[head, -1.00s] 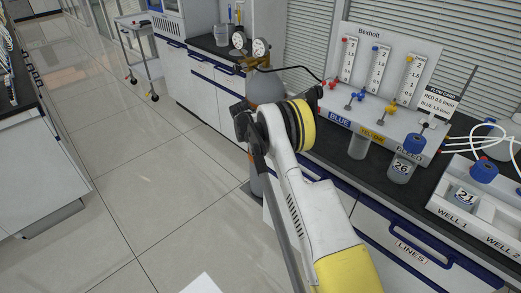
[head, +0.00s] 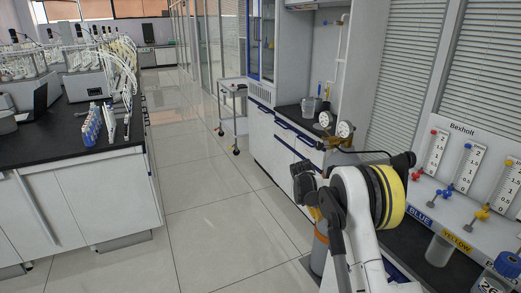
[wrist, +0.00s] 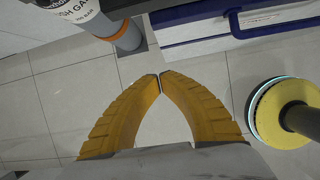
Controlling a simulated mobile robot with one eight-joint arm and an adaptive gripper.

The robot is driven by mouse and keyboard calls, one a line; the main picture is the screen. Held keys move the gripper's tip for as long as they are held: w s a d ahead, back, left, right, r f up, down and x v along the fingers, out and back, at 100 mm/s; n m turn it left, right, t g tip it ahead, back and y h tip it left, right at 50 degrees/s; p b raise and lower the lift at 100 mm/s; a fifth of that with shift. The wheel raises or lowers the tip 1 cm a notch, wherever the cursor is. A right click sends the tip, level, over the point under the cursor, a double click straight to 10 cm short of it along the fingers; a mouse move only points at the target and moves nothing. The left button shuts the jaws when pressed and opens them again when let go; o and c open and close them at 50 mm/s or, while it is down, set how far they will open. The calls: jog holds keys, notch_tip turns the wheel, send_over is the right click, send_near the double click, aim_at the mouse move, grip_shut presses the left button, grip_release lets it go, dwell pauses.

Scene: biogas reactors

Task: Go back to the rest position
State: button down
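My gripper (wrist: 160,78) shows in the wrist view with its two yellow fingers curving in until their tips meet. Nothing is between them, and the tiled floor shows through the gap below the tips. In the head view my white arm with its yellow and black joint rises at the lower right, beside the bench; the fingers cannot be made out there.
A gas cylinder (wrist: 125,35) stands close to my gripper; its gauges (head: 345,129) show in the head view. The flowmeter panel (head: 460,165) and a capped bottle (head: 507,265) are at right. A trolley (head: 233,115) stands farther back. The aisle floor (head: 200,190) is clear.

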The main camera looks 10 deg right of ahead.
jog(key=s+a+r+m+t+y, duration=0.1)
jog(key=s+a+r+m, duration=0.35)
jog(key=s+r, duration=0.5)
jog(key=s+a+r+m+t+y, duration=0.1)
jog(key=s+a+r+m+t, duration=0.3)
jog(key=r, duration=0.9)
jog(key=s+a+m+y, duration=0.1)
jog(key=s+m, duration=0.5)
jog(key=s, duration=0.7)
jog(key=s+a+m+y, duration=0.1)
jog(key=s+a+m, duration=0.3)
jog(key=s, duration=1)
jog(key=m, duration=0.2)
jog(key=shift+f+m+t, duration=0.15)
jog(key=shift+m+t, duration=0.15)
jog(key=shift+m, duration=0.05)
jog(key=shift+s+a, duration=0.1)
